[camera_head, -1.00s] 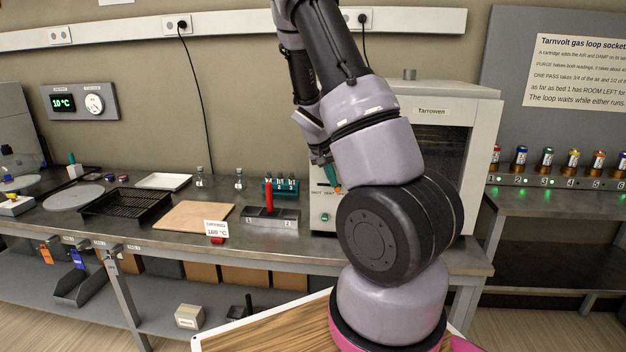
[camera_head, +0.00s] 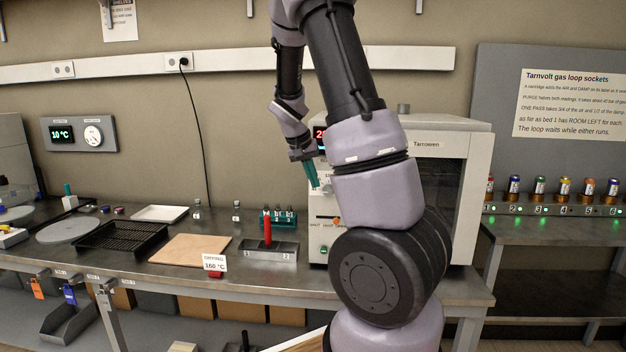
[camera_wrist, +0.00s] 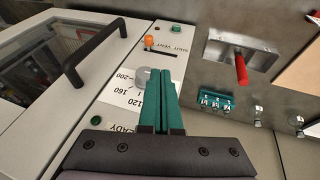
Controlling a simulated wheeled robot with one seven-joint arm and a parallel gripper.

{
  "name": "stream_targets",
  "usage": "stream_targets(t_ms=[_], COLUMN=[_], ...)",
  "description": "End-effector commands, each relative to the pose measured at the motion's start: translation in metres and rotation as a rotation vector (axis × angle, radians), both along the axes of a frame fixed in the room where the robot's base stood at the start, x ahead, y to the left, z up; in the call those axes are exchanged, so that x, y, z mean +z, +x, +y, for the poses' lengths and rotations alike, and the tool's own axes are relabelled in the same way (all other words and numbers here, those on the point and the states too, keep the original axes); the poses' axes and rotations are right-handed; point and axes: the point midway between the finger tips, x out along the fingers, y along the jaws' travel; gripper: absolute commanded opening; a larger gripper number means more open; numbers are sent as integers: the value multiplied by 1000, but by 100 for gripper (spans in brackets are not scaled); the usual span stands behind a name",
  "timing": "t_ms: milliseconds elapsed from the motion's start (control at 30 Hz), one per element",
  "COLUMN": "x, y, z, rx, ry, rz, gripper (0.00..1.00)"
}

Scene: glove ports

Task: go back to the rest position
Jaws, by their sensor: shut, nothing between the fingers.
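My gripper (camera_head: 313,184) has teal fingers, held together with nothing between them. In the head view it hangs in the air in front of the left part of the oven (camera_head: 462,140), above the orange-knobbed lever (camera_head: 337,222). In the wrist view the fingers (camera_wrist: 161,74) reach over the oven's front panel, beside the grey dial (camera_wrist: 141,77) with its temperature scale. The orange lever knob (camera_wrist: 149,42) is apart from the fingertips. My arm hides part of the oven front in the head view.
The bench holds a black rack (camera_head: 120,238), a tan board (camera_head: 190,249), a metal block with a red handle (camera_head: 267,230) and a teal vial rack (camera_head: 278,217). The oven door handle (camera_wrist: 95,50) sticks out. Cartridges (camera_head: 539,186) stand at right. Air above the bench's left is clear.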

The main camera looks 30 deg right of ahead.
Motion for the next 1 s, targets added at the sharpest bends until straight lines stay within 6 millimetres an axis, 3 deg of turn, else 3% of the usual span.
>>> stream_targets(t_ms=[667, 833, 1000], x=[7, 33, 78], y=[-3, -26, -67], z=[4, 25, 63], rx=[0, 12, 63], ry=[15, 128, 287], rz=[-8, -55, -146], gripper=[0, 0, 0])
